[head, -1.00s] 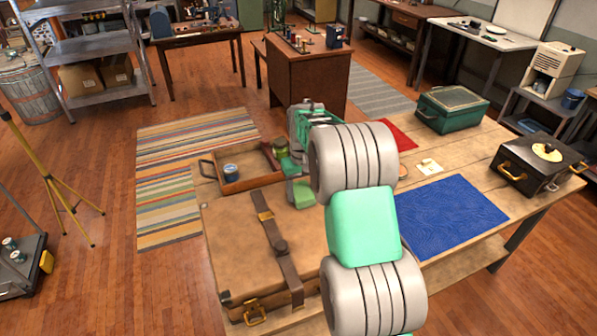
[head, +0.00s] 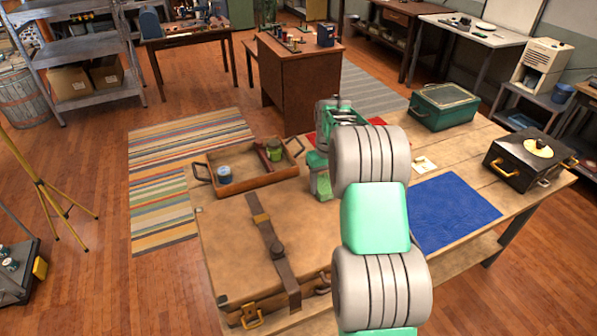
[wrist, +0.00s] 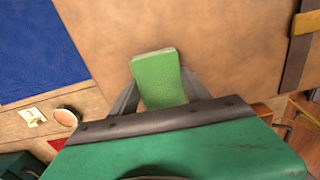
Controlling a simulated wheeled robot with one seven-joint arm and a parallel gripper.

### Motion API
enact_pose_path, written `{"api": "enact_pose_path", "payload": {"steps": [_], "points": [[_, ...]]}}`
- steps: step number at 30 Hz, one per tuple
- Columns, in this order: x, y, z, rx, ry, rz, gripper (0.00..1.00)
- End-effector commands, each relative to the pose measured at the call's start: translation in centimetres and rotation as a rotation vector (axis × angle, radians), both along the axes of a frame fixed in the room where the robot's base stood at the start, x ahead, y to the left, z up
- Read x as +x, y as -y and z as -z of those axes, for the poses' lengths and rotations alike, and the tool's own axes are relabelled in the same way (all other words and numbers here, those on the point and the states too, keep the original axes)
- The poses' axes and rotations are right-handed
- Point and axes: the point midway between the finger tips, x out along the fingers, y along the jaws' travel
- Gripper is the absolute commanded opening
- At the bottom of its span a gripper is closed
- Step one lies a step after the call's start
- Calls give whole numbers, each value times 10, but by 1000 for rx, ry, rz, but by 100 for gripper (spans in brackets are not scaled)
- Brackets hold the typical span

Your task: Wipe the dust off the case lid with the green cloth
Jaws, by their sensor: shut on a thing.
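The tan case (head: 235,250) lies shut on the workbench, with a brown strap across its lid. Its lid has a mottled tan surface; I cannot clearly tell dust from its colouring. My gripper (wrist: 158,85) is shut on the green cloth (wrist: 158,78), which looks like a folded pad between the two grey fingers. In the head view the cloth (head: 322,186) shows near the lid's far right corner, partly beside my arm. In the wrist view the tan lid (wrist: 215,45) spreads out beyond the cloth. I cannot tell whether cloth and lid touch.
A blue mat (head: 450,212) lies to the right. A green box (head: 443,108) and a black case (head: 522,165) stand farther right. My arm hides part of the bench.

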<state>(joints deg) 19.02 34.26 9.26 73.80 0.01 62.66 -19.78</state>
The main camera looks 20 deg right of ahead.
Motion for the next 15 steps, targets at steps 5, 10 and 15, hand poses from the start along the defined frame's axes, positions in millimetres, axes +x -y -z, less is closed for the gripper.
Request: {"api": "enact_pose_path", "payload": {"steps": [5,10,15], "points": [[2,2,1,0,-1,-12,18],[1,-10,2,1,-2,-8,18],[0,-22,1,1,-2,-4,18]]}}
